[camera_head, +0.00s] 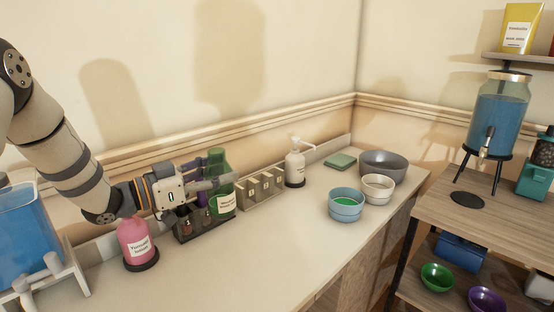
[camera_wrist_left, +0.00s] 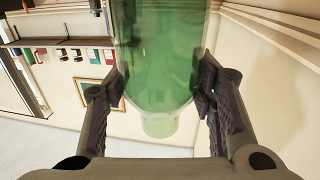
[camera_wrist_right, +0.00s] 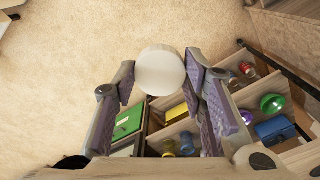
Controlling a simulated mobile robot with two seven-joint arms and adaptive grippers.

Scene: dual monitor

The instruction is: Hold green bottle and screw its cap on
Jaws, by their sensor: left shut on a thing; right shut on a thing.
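The green bottle (camera_head: 222,202) stands upright over the counter, beside a dark rack; I cannot tell whether its base touches anything. My left gripper (camera_head: 208,186) comes at it from the left and is shut on it. In the left wrist view the translucent bottle (camera_wrist_left: 160,50) fills the space between the fingers of my left gripper (camera_wrist_left: 160,88), with its narrower neck toward the bottom of the picture. A round white cap (camera_wrist_right: 160,73) sits between the fingertips of my right gripper (camera_wrist_right: 162,82), which is shut on it. My right gripper does not show in the head view.
A pink bottle (camera_head: 136,242) stands left of the rack (camera_head: 205,228). A wooden block holder (camera_head: 262,190) and a white pump bottle (camera_head: 295,168) stand to the right. Bowls (camera_head: 346,206) sit farther right. The counter's front (camera_head: 240,265) is clear.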

